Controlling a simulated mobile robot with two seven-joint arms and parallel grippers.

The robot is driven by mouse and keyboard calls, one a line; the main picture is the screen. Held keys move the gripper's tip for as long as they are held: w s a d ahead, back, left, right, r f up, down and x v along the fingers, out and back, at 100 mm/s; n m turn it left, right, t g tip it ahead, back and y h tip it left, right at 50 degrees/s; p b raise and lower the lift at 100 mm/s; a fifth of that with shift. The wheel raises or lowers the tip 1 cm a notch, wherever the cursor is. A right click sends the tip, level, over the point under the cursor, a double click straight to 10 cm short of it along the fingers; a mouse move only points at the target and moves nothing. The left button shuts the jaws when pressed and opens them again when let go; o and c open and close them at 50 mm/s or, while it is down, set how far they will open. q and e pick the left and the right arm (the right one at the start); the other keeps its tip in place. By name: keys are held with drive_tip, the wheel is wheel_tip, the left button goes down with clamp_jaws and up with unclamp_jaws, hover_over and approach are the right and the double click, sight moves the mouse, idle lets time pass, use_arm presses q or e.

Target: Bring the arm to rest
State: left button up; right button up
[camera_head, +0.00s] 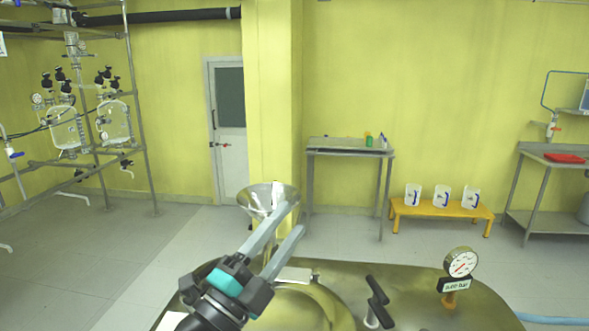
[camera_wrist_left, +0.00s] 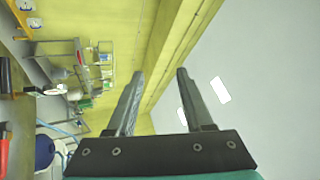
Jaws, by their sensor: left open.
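My left gripper (camera_head: 287,221) is in front of me in the head view, above the metal reactor lid (camera_head: 415,285). Its two long grey fingers point up and away, apart from each other, with nothing between them. In the left wrist view the fingers (camera_wrist_left: 160,74) also stand open and empty, with wall and ceiling behind them. A steel funnel (camera_head: 262,197) shows just behind the fingertips in the head view; I cannot tell whether they touch it. My right gripper is in neither view.
The lid carries a pressure gauge (camera_head: 461,263) and a black-handled valve (camera_head: 378,301). Glass reactors (camera_head: 64,127) hang in a metal frame at the left. An orange bench (camera_head: 440,210) with three white containers stands by the back wall. The floor between is clear.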

use_arm(q)
drive_tip(key=s+a+f+n+g+y, duration=0.2)
drive_tip(key=a+f+n+y, duration=0.5)
drive_tip(key=f+n, duration=0.25)
drive_tip(key=s+a+f+n+g+y, duration=0.3)
drive_tip(key=a+f+n+y, duration=0.4)
drive_tip(key=f, duration=0.3)
drive_tip(key=s+f+n+g, duration=0.2)
drive_tip(key=s+f+g, duration=0.35)
drive_tip(key=s, duration=0.45)
drive_tip(key=s+f+n+g, duration=0.3)
drive_tip(key=s+f+g, duration=0.1)
drive_tip(key=s+f, duration=0.4)
drive_tip(key=s+f+g+b, duration=0.1)
drive_tip(key=s+f, duration=0.1)
drive_tip(key=f, duration=1)
drive_tip(key=s+f+g+b, duration=0.1)
drive_tip(key=s+f, duration=0.1)
drive_tip(key=f, duration=1)
drive_tip(key=s+a+f+b, duration=0.1)
drive_tip(key=s+a+f, duration=0.2)
drive_tip(key=s+f, duration=1.1)
drive_tip(key=shift+s+m+g, duration=0.35)
drive_tip(key=shift+s+g, duration=0.05)
drive_tip(key=shift+g, duration=0.05)
